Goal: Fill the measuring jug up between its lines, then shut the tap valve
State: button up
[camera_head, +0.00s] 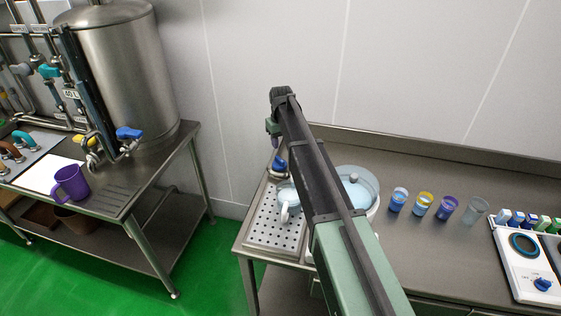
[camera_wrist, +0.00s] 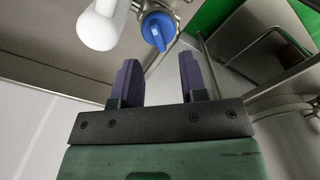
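My gripper (camera_head: 275,138) is over the perforated drain tray, just above a blue tap valve handle (camera_head: 279,163). In the wrist view its two purple fingers (camera_wrist: 158,66) stand apart with nothing between them. The blue valve handle (camera_wrist: 158,29) is beyond the fingertips, on a metal fitting beside a white rounded part (camera_wrist: 98,27). A purple jug (camera_head: 72,183) with a side handle stands on the left table; its lines and contents cannot be made out. A pale blue rounded vessel with a white curved part (camera_head: 285,211) is partly hidden by my arm.
A steel tank (camera_head: 125,75) with blue and yellow valves stands on the left table. Right of my arm are a lidded pale blue container (camera_head: 358,188), several cups (camera_head: 423,204) and a white device with a blue knob (camera_head: 543,284). A green-floored gap separates the tables.

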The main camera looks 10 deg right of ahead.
jog(key=n, duration=0.1)
send_near(280, 158)
jog(key=w+r, duration=0.1)
jog(key=shift+n, duration=0.4)
jog(key=f+b, duration=0.7)
jog(key=s+f+b, duration=0.1)
jog(key=f+b, duration=0.3)
jog(key=shift+s+a, duration=0.1)
jog(key=shift+r, duration=0.15)
grip_shut()
